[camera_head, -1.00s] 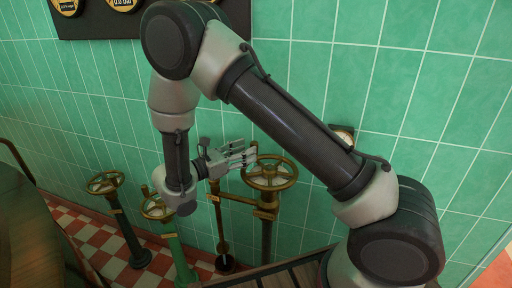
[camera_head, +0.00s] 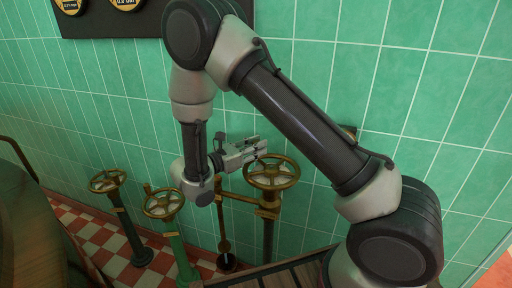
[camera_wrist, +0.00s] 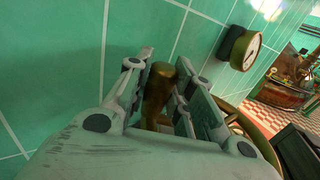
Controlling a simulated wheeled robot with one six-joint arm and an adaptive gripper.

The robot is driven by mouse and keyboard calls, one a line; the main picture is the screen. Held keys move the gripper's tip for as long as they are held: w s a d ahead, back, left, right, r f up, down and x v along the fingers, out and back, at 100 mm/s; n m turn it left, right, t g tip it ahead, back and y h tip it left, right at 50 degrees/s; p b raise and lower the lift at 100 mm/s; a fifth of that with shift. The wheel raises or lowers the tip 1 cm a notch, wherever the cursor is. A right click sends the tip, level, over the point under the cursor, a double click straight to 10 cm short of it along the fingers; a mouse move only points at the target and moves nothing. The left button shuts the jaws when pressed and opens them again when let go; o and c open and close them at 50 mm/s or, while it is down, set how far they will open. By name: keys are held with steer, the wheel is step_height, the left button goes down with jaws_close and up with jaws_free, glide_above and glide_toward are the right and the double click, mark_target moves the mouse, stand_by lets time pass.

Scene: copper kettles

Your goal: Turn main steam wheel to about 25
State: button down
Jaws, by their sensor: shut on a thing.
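A brass handwheel (camera_head: 287,183) on a brass post stands by the tiled wall, just right of my gripper. My gripper (camera_head: 261,148) is at this wheel's far side. In the wrist view my gripper (camera_wrist: 160,90) is shut on an upright brass knob (camera_wrist: 159,82), which stands between its two fingers. Part of the wheel's rim (camera_wrist: 255,139) shows at the lower right there. The knob's foot is hidden by the gripper. No label shows which wheel is the main steam one.
Two other handwheels stand to the left, one on a green post (camera_head: 164,204) and one on a dark post (camera_head: 107,181). A round gauge (camera_wrist: 251,51) is on the wall right of the knob. A wooden slatted surface (camera_head: 290,272) lies below.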

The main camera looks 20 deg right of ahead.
mark_target(246, 166)
steer(key=shift+s+a+n+t+y, duration=0.1)
steer(key=shift+a+n+t+y, duration=0.2)
steer(key=shift+t, duration=0.2)
steer(key=shift+s+a+n+t+y, duration=0.1)
steer(key=shift+a+n+t+y, duration=0.1)
steer(key=shift+n+t, duration=0.25)
steer(key=shift+s+a, duration=0.25)
steer(key=shift+a, duration=0.25)
steer(key=shift+s+a, duration=0.75)
steer(key=shift+a, duration=0.05)
steer(key=shift+s+a, duration=0.5)
steer(key=shift+s, duration=0.45)
steer(key=c, duration=1.2)
jaws_free()
steer(key=shift+d, duration=0.15)
steer(key=shift+c, duration=0.2)
